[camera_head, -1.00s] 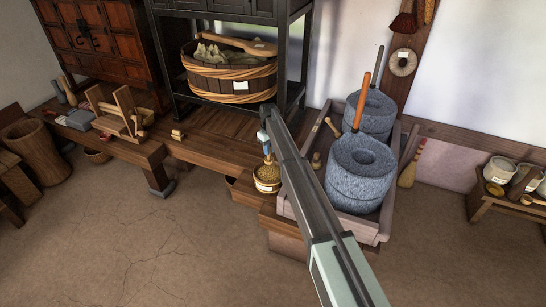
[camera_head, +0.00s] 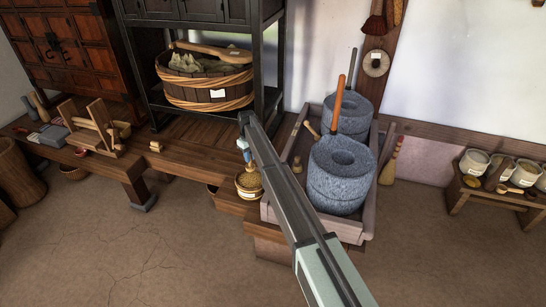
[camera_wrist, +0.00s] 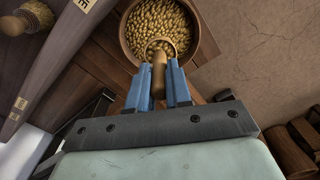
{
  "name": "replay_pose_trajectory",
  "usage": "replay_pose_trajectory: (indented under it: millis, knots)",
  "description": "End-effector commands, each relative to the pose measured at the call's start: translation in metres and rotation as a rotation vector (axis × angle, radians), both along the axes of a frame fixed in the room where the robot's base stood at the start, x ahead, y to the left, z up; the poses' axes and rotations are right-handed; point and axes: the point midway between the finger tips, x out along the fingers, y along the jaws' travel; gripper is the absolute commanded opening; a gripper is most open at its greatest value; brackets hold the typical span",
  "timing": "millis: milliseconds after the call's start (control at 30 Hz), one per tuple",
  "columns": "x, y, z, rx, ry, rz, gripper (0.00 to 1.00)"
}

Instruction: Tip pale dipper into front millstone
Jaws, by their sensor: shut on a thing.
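My gripper (camera_wrist: 172,84) is shut on the tan handle of the pale dipper (camera_wrist: 158,72), as the wrist view shows. The dipper's cup is full of yellow grain and lies over or in a round wooden bowl (camera_wrist: 127,34) full of the same grain; I cannot tell how deep. In the head view my gripper (camera_head: 245,155) is over this bowl (camera_head: 247,194), left of the trough. The front millstone (camera_head: 338,190) is grey, with a round hole in its top and an orange-brown upright handle (camera_head: 338,97). It stands right of my gripper.
A pale wooden trough (camera_head: 315,225) holds the front millstone and a rear millstone (camera_head: 350,115). Its wall stands between the bowl and the front millstone. A large wooden tub (camera_head: 205,90) is on the shelf behind. A low stand (camera_head: 495,200) with jars is at right.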

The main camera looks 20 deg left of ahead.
Motion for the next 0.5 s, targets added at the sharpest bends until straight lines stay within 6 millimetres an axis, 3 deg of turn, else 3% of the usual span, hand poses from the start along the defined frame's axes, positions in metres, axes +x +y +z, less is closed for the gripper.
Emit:
replay_pose_trajectory:
  millis: [167, 500]
  knots:
    - [-0.034, -0.035, 0.014, 0.000, 0.000, -0.139, 0.00]
    - [-0.090, -0.146, 0.065, 0.001, -0.002, -0.387, 0.00]
